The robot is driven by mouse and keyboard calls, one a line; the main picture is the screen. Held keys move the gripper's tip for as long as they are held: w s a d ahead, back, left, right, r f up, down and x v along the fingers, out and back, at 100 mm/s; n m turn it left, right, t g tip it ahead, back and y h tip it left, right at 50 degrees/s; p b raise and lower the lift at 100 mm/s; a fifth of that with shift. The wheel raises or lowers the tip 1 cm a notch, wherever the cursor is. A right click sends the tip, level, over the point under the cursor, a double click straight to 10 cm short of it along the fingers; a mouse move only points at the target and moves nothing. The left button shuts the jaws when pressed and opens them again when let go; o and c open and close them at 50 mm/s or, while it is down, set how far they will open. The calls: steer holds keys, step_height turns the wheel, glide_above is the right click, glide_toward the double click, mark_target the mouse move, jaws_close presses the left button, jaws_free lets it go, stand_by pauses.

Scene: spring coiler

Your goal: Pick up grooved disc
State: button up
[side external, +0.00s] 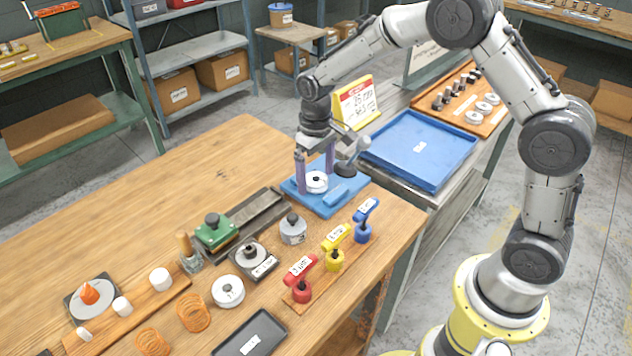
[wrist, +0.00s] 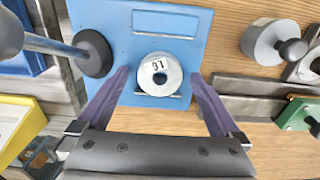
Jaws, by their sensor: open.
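A white disc (side external: 317,185) with a dark centre sits on a blue base plate (side external: 335,207) on the wooden bench. In the wrist view the disc (wrist: 148,83) shows a centre hole and a printed number, and lies flat on the blue plate (wrist: 110,18). I cannot make out a groove on its side. My gripper (side external: 316,174) points down over the plate, its purple fingers apart on either side of the disc. In the wrist view my gripper (wrist: 158,76) is open and holds nothing; the disc lies between the fingertips, with gaps on both sides.
A second white disc (side external: 228,292), a grey cylinder (side external: 293,229) and a green block (side external: 216,234) stand nearby. A blue tray (side external: 420,150) lies at right.

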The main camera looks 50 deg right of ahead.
steer(key=shift+f, duration=0.15)
steer(key=shift+c, duration=0.2)
jaws_close()
